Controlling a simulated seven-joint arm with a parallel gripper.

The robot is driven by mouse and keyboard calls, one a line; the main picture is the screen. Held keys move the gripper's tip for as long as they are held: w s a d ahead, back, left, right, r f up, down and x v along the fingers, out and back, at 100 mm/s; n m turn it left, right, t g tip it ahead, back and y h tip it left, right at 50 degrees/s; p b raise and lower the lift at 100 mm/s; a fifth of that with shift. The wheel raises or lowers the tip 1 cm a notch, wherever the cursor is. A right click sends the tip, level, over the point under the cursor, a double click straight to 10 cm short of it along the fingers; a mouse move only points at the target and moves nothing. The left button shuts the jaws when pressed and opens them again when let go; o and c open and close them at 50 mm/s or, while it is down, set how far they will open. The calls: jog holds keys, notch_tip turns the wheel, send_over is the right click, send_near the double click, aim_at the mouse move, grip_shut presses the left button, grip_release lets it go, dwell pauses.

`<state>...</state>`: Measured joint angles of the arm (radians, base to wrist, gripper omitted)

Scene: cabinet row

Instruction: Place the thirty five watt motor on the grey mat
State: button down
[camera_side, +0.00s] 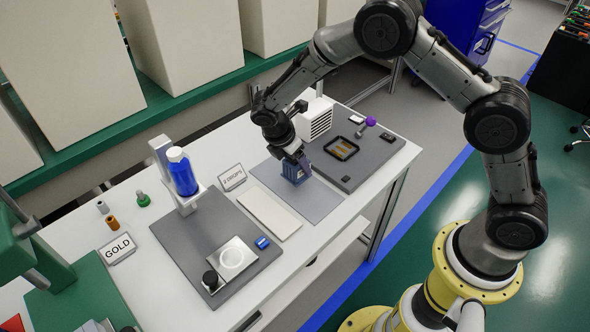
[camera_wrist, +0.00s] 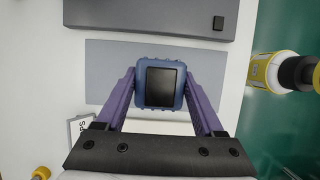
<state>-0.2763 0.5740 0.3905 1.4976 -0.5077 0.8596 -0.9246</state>
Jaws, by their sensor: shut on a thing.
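A blue motor (camera_side: 293,175) with a dark square face is between the purple fingers of my gripper (camera_side: 298,163), which is shut on its two sides. In the wrist view the motor (camera_wrist: 162,104) sits upright between the fingertips (camera_wrist: 160,84). The plain grey mat (camera_side: 316,202) lies flat on the white table, and the motor is over its upper part in the side view. The mat also shows behind the motor in the wrist view (camera_wrist: 108,62). I cannot tell whether the motor's underside touches the mat. Any wattage marking is too small to read.
A darker grey board (camera_side: 366,168) with a black-framed tray (camera_side: 341,148) and a purple knob (camera_side: 370,121) is to the right. A white vented box (camera_side: 314,120) stands behind. A cream plate (camera_side: 268,212) and a scale station (camera_side: 213,243) with a blue bottle (camera_side: 181,172) are to the left.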

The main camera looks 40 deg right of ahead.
jog(key=shift+w+f, duration=0.25)
jog(key=shift+w, duration=0.05)
jog(key=shift+f, duration=1.5)
jog(key=shift+f, duration=0.1)
grip_release()
jog(key=shift+f, duration=0.1)
